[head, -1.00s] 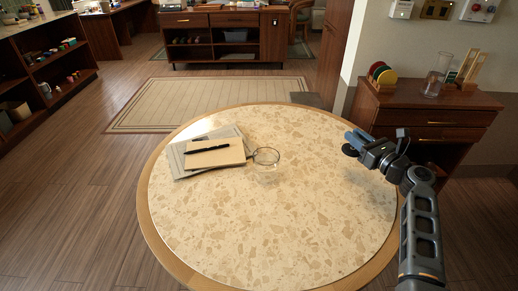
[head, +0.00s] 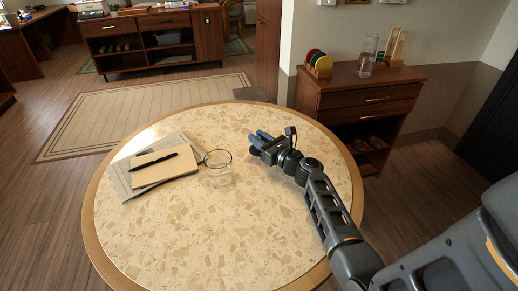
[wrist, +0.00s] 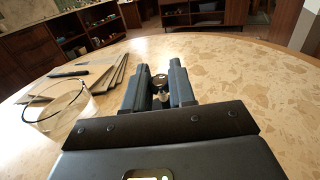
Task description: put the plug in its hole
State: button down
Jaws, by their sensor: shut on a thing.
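My gripper (head: 259,142) is over the far right part of the round table, to the right of the clear glass. In the wrist view, my gripper (wrist: 160,84) is shut on a small piece with a dark round end and a metallic part, taken to be the plug (wrist: 160,80). The fingers hide most of the plug's sides. In the head view the plug is too small and covered to make out. No hole for it can be made out in either view.
The clear glass (head: 218,170) stands left of my gripper on the stone-topped table (head: 210,245). A notebook with a pen (head: 165,165) lies on papers (head: 123,180) further left. A wooden cabinet (head: 355,98) with discs and a glass cylinder stands behind right. The table's front is clear.

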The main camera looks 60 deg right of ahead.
jog(key=shift+f+b, duration=0.45)
jog(key=shift+f, duration=1.45)
jog(key=shift+f, duration=0.15)
jog(key=c, duration=0.9)
grip_release()
jog(key=shift+c, duration=0.2)
